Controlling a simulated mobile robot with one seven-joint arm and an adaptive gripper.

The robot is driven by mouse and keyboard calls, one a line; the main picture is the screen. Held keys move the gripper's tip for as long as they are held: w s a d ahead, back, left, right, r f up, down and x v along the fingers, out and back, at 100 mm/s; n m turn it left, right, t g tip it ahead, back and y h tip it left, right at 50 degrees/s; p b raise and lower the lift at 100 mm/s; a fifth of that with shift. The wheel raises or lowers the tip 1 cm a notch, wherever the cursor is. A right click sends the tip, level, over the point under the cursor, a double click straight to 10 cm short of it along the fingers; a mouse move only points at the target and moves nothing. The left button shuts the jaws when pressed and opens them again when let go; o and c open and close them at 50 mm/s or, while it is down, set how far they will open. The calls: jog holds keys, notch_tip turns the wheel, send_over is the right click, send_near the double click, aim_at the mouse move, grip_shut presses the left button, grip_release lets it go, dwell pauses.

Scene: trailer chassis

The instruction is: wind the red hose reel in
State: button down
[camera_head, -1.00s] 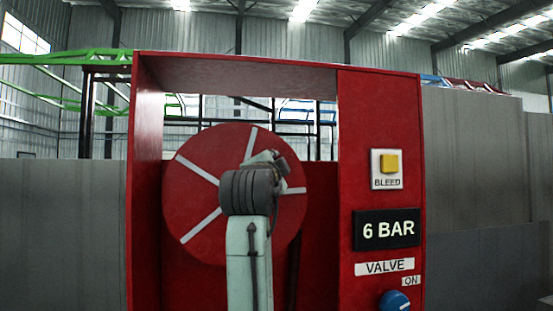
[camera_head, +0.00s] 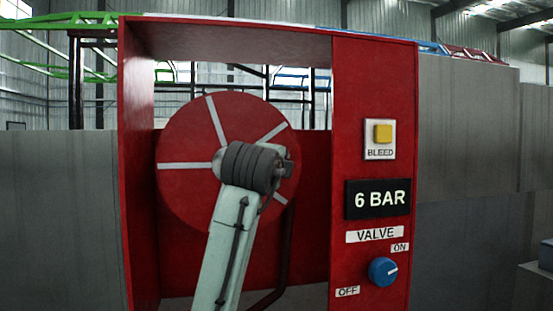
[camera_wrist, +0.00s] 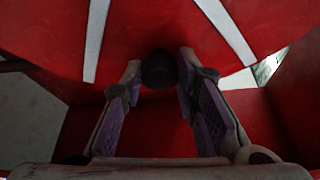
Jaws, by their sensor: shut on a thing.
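The red hose reel (camera_head: 185,140) is a round disc with white spoke stripes, standing upright inside a red cabinet frame. My gripper (camera_head: 286,168) is at the right side of the disc in the head view, partly hidden behind my own wrist. In the wrist view my gripper (camera_wrist: 158,85) has its two fingers on either side of a dark round knob (camera_wrist: 158,70) in front of the red disc, shut on it. A dark red hose (camera_head: 284,250) hangs below the disc and bends left near the bottom.
The cabinet's right panel (camera_head: 347,120) holds a yellow BLEED button (camera_head: 383,132), a display (camera_head: 378,199) reading 6 BAR, and a blue valve knob (camera_head: 383,272) whose white mark points towards ON. The cabinet's left wall (camera_head: 135,170) stands close beside the disc. Grey panels flank the cabinet.

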jog(key=shift+f, duration=0.25)
jog(key=c, duration=1.2)
grip_release()
jog(key=shift+c, duration=0.2)
jog(key=shift+r, duration=0.1)
jog(key=shift+s, duration=0.1)
jog(key=s, duration=1.1)
jog(key=shift+s+a+r, duration=0.35)
jog(key=shift+a+r, duration=0.1)
